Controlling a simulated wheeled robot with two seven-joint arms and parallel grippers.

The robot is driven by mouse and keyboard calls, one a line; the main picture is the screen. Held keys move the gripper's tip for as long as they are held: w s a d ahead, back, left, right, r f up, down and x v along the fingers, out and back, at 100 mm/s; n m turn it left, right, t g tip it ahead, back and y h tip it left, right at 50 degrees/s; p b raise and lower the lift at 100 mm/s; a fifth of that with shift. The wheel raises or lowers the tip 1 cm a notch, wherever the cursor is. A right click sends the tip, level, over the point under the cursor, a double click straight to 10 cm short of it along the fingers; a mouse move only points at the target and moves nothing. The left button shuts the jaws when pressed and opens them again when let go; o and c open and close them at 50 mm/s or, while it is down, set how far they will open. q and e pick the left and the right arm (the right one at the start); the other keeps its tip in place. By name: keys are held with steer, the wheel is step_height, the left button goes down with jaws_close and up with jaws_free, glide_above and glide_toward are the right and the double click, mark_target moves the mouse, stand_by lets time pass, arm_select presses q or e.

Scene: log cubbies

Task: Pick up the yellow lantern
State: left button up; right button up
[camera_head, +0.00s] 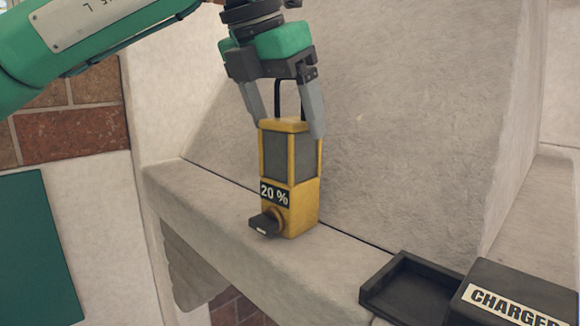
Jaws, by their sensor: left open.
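The yellow lantern (304,205) stands upright on a pale stone ledge (205,195). It has dark side panels, a "20 %" label, a black knob low on its front and a thin black handle on top. My left gripper (287,128) comes down from above and is open, with one finger on each side of the lantern's top and handle. I cannot tell whether the fingers touch the lantern. My right gripper is not in view.
A black charger (515,293) with an empty tray (412,290) sits on the ledge at the lower right. A rough stone wall (400,110) rises close behind the lantern. A green panel (40,250) is at the left. The ledge left of the lantern is clear.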

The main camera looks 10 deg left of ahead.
arm_select(q)
steer(key=shift+w+d+f, duration=0.1)
steer(key=shift+w+f, duration=0.1)
steer(key=shift+f, duration=0.35)
jaws_close()
steer(key=shift+r, duration=0.15)
